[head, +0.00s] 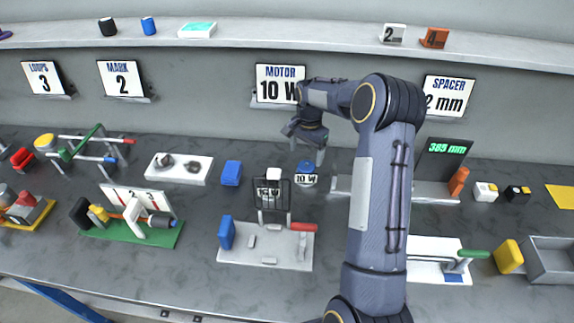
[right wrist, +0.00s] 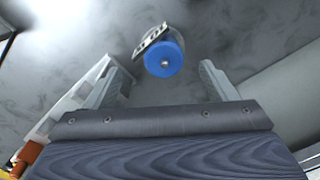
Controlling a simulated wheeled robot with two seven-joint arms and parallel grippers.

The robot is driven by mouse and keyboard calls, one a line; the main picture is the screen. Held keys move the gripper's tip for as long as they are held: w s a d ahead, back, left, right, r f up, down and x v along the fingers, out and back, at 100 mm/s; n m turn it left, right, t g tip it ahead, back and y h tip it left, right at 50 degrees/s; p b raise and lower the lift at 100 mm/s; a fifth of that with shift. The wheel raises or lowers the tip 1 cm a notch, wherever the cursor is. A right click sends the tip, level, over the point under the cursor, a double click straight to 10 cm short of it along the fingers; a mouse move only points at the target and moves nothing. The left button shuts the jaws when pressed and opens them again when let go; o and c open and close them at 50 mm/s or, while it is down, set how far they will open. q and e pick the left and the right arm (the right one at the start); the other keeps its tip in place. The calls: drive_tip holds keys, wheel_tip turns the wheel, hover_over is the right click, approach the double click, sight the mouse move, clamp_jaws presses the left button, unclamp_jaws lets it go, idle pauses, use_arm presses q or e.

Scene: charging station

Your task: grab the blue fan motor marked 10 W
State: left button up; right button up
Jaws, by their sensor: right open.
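The blue fan motor (head: 306,169), with a white label reading 10 W, stands on the grey bench right of the middle fixture. In the right wrist view its round blue top (right wrist: 164,58) has a small pale hub, and its label shows beside it. My right gripper (head: 307,151) is above the motor, pointing down, with its fingers open. In the right wrist view my right gripper (right wrist: 165,80) has the motor between and beyond its fingertips, apart from both. My left gripper is not in view.
A fixture (head: 265,258) with a second 10 W label and a red handle stands in front. A blue block (head: 231,173) is to the left. A white device with a 389 mm display (head: 444,148) stands right, partly behind my right arm. A MOTOR 10 W sign (head: 280,84) hangs behind.

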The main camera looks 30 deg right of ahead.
sight(306, 166)
drive_tip(key=f, duration=0.1)
drive_tip(key=w+f, duration=0.1)
drive_tip(key=f, duration=0.2)
drive_tip(key=shift+w+d, duration=0.2)
drive_tip(key=shift+w, duration=0.1)
drive_tip(key=f+p, duration=0.1)
drive_tip(key=f, duration=0.2)
drive_tip(key=f+p, duration=0.1)
drive_tip(key=f, duration=0.1)
drive_tip(key=shift+s+d+f+p, duration=0.2)
drive_tip(key=shift+s+d+p, duration=0.1)
drive_tip(key=shift+d, duration=0.05)
drive_tip(key=shift+f, duration=0.25)
drive_tip(key=shift+r, duration=0.1)
drive_tip(key=c, duration=1.2)
